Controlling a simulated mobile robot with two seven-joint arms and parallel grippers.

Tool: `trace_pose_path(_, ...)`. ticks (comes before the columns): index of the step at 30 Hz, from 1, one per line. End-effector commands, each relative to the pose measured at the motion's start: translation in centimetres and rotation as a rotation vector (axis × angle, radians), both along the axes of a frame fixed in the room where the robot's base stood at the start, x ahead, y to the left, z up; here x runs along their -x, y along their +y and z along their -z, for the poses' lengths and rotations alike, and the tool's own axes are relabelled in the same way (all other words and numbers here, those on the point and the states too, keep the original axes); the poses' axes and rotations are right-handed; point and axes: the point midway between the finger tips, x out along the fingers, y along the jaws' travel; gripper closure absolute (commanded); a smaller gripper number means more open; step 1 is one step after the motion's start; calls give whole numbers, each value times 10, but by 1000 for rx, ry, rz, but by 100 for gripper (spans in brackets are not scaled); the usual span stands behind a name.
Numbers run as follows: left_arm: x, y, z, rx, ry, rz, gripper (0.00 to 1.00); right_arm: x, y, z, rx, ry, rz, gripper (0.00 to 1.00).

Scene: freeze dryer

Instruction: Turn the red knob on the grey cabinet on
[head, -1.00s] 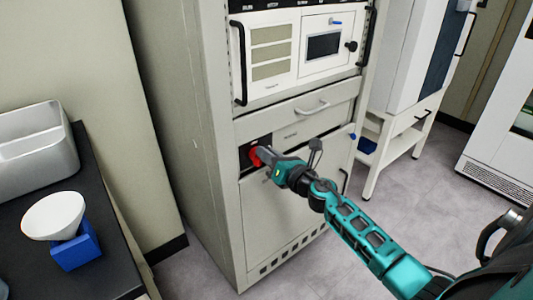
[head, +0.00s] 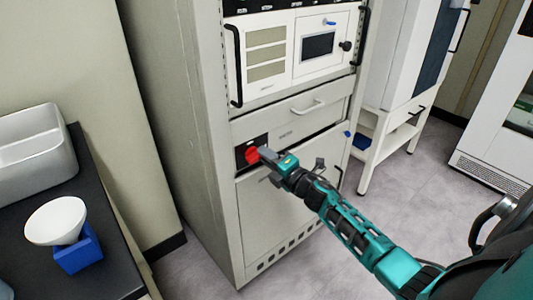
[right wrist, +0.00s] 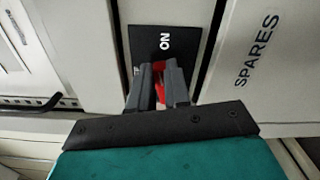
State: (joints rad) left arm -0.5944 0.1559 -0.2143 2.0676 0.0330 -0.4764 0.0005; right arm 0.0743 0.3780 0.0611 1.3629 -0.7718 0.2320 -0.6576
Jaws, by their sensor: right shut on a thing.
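The red knob (head: 253,156) sits on a black panel (head: 241,160) low on the front of the grey cabinet (head: 185,130). My right gripper (head: 262,154) is at the knob, its fingers closed around it. In the right wrist view the gripper (right wrist: 159,82) is shut on the red knob (right wrist: 160,92), mostly hidden between the fingers. The black panel (right wrist: 170,60) beyond the fingertips bears the word "ON". My left gripper is not in view.
A drawer with a handle (head: 306,107) is above the panel, and a unit with a small screen (head: 318,46) above that. At left, a dark bench (head: 95,215) holds a grey basin (head: 35,150) and a white bowl (head: 55,220) on a blue block (head: 78,254). Grey floor (head: 400,185) is open at right.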

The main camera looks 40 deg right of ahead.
Motion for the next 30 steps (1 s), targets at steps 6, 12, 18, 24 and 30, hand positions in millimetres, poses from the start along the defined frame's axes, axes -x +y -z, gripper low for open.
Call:
trace_pose_path(6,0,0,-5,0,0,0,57,0,0,3,-132,12,0,100)
trace_pose_path(12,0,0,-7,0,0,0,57,0,0,5,-204,18,0,100)
trace_pose_path(18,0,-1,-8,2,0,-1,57,0,0,5,-234,20,-1,100)
trace_pose_path(24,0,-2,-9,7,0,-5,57,0,0,6,-240,20,-1,100)
trace_pose_path(30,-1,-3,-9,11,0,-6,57,0,0,6,-240,20,-1,100)
